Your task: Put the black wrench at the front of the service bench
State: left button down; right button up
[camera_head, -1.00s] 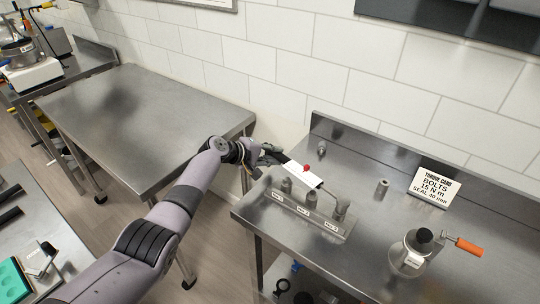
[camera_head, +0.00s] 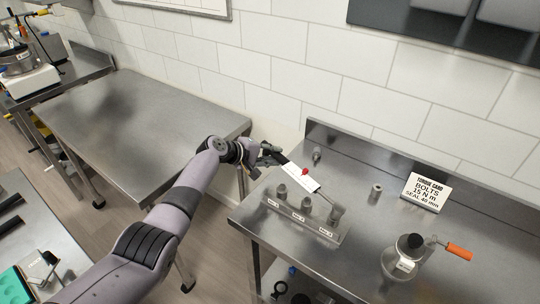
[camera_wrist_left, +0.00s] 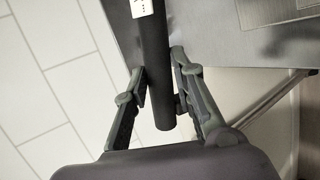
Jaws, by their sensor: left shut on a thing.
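My left gripper (camera_head: 270,154) is shut on a black wrench (camera_head: 288,165) and holds it over the left end of the service bench (camera_head: 360,160). The wrench points right and toward the front, with a white label and a red knob on it. Its far end is close to the socket rack, and I cannot tell whether they touch. In the left wrist view, the black handle (camera_wrist_left: 154,75) runs between the two fingers, with part of the white label at the top. My right gripper is not in view.
A metal rack (camera_head: 290,222) with labelled sockets stands at the bench's left front. A torque card (camera_head: 427,192), a small metal fitting (camera_head: 375,193) and a metal device (camera_head: 402,260) with an orange handle stand to the right. An empty steel table (camera_head: 140,125) is at left.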

pick_arm(q)
jog(key=r, duration=0.1)
jog(key=d+r+p, duration=0.1)
jog(key=r, duration=0.1)
jog(key=shift+s+d+p, duration=0.15)
jog(key=shift+s+p, duration=0.15)
jog(key=shift+s, duration=0.1)
jog(key=shift+s+r, duration=0.1)
jog(key=shift+r, duration=0.05)
